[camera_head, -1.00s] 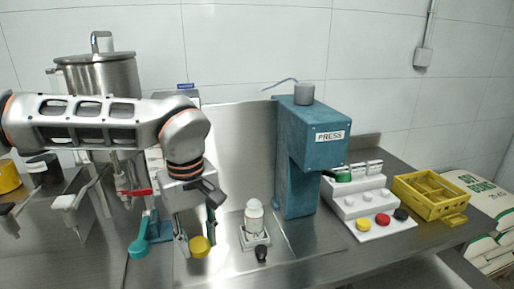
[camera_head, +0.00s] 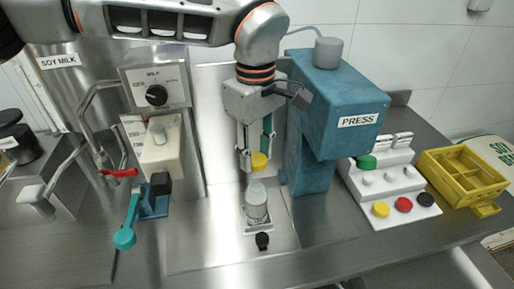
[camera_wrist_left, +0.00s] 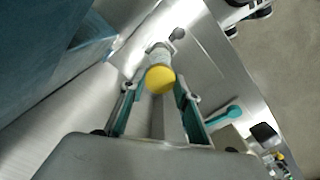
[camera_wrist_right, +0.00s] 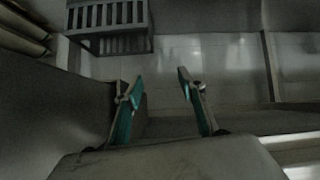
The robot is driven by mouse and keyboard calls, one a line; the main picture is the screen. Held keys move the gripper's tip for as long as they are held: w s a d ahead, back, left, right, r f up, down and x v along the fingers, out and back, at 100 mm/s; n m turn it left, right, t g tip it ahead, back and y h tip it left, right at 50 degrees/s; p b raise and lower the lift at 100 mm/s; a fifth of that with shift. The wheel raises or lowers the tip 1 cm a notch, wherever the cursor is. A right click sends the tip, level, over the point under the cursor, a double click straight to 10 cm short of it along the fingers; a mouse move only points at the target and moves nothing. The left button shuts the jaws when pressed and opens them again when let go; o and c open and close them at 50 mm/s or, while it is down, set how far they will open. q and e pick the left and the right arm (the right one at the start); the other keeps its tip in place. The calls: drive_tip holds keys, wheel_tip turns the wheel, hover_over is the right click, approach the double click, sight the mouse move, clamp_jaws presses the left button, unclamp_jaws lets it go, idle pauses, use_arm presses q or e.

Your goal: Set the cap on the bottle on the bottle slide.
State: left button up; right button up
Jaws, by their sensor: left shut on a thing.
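My left gripper (camera_head: 258,158) points down and is shut on a yellow cap (camera_head: 259,162) at its fingertips. The clear bottle (camera_head: 256,193) stands upright on the bottle slide (camera_head: 258,228), directly below the cap. The cap is at or just above the bottle's mouth; I cannot tell whether they touch. In the left wrist view the cap (camera_wrist_left: 160,80) sits between the fingertips and hides part of the bottle (camera_wrist_left: 158,53) beyond it. My right gripper (camera_wrist_right: 160,85) shows only in the right wrist view, open and empty.
The blue press (camera_head: 325,110) stands just right of my left gripper. A white stepped rack (camera_head: 390,190) with coloured caps and a yellow crate (camera_head: 462,176) are farther right. A teal-handled lever (camera_head: 130,220) and the milk dispenser (camera_head: 158,150) are on the left.

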sight(256, 187)
use_arm(q)
drive_tip(key=shift+f, duration=0.35)
wheel_tip(256, 187, down, 2)
drive_tip(key=b, duration=0.2)
drive_tip(key=shift+f+b, duration=0.15)
drive_tip(key=shift+b, duration=0.15)
drive_tip(key=shift+f+b, duration=0.7)
drive_tip(key=shift+f, duration=0.1)
drive_tip(key=shift+f+b, duration=0.3)
drive_tip(key=shift+f, duration=0.6)
use_arm(e)
drive_tip(key=shift+w+a+f+y, duration=0.2)
drive_tip(key=shift+a+f, duration=0.1)
drive_tip(key=shift+f, duration=0.5)
drive_tip(key=shift+w+a+f+y, duration=0.1)
drive_tip(key=shift+w+a+f, duration=0.15)
drive_tip(key=shift+f, duration=0.5)
use_arm(q)
drive_tip(key=shift+f, duration=0.1)
use_arm(e)
drive_tip(key=shift+r, duration=0.25)
use_arm(q)
drive_tip(key=shift+f+p, duration=0.5)
drive_tip(key=shift+f, duration=0.15)
use_arm(e)
drive_tip(key=shift+r, duration=0.4)
use_arm(q)
drive_tip(key=o, duration=0.7)
